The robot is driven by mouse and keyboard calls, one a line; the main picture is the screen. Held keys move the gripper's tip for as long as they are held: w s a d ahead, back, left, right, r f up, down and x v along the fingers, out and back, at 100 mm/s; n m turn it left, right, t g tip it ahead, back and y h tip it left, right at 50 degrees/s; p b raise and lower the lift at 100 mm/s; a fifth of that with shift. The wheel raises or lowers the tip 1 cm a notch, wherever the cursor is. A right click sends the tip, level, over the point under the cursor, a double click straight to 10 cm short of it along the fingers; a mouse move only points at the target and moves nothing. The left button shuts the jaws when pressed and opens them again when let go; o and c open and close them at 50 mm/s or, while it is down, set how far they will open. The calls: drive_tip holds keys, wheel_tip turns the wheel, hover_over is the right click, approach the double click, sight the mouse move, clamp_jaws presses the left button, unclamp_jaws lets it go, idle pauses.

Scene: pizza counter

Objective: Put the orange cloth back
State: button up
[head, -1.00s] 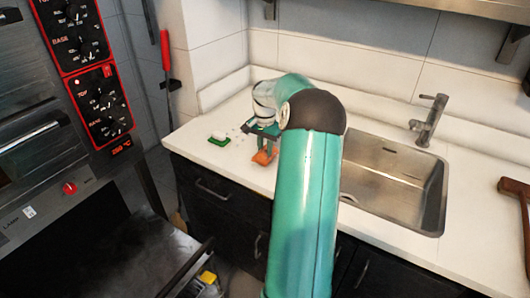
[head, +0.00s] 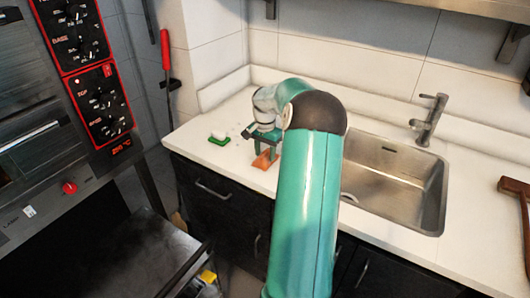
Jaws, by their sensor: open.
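The orange cloth (head: 264,161) lies on the white counter, left of the sink, partly covered by my gripper. My gripper (head: 265,152) is open just above the cloth, its fingers pointing down. From this view I cannot tell whether the fingertips touch the cloth. My teal arm hides the counter to the right of the cloth.
A green tray (head: 219,141) with a white item on it lies left of the cloth. The steel sink (head: 441,205) and tap (head: 430,120) are to the right. The counter's front edge is close to the cloth. A wooden-handled thing (head: 513,188) is at the far right.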

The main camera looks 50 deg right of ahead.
sight(265, 153)
wheel_tip(265, 153, up, 12)
drive_tip(key=w+a+r+n+t+h, duration=0.1)
drive_tip(key=a+r+n, duration=0.35)
drive_tip(key=a, duration=0.85)
drive_tip(key=w+a+r+n+t+h, duration=0.1)
drive_tip(key=a+r+n, duration=0.3)
drive_tip(key=a, duration=1)
drive_tip(key=s+a+f+n+t+y, duration=0.1)
drive_tip(key=s+a+n, duration=0.3)
drive_tip(key=s+a, duration=0.4)
drive_tip(key=s+a+f+n+t+y, duration=0.1)
drive_tip(key=s+a+n, duration=0.3)
drive_tip(key=s+a, duration=0.4)
drive_tip(key=a+t, duration=0.1)
drive_tip(key=a, duration=0.4)
drive_tip(key=shift+a+t, duration=0.3)
drive_tip(key=shift+f+n, duration=0.1)
drive_tip(key=shift+n, duration=0.15)
drive_tip(key=shift+c, duration=0.8)
